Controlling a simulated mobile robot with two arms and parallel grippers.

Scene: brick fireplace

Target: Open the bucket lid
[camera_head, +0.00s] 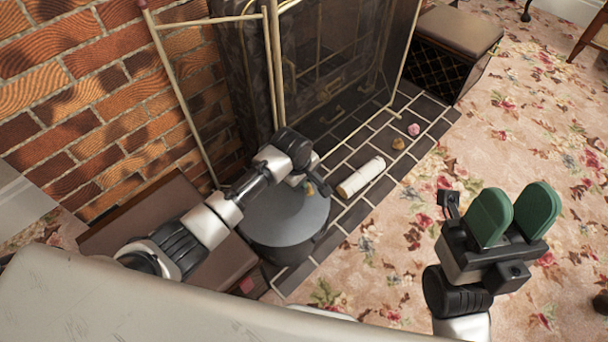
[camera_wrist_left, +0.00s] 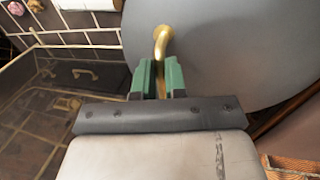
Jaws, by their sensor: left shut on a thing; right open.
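The dark grey bucket (camera_head: 280,250) stands at the edge of the tiled hearth, with its round grey lid (camera_head: 285,215) on top. The lid looks level; I cannot tell a gap under it. A brass handle (camera_wrist_left: 162,40) rises from the lid, and the lid (camera_wrist_left: 235,45) fills much of the left wrist view. My left gripper (camera_wrist_left: 160,78) is shut on the brass handle with its green fingers. In the head view, the left gripper (camera_head: 308,183) is over the lid, its fingers mostly hidden. My right gripper (camera_head: 515,215) is open and empty, above the carpet at right.
A white roll (camera_head: 361,177) lies on the dark hearth tiles (camera_head: 345,150) beside the bucket. A pink lump and a brown lump (camera_head: 399,143) lie farther back. The fire screen (camera_head: 270,70) stands behind the bucket, and a brown box (camera_head: 455,45) at the back. The floral carpet is mostly clear.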

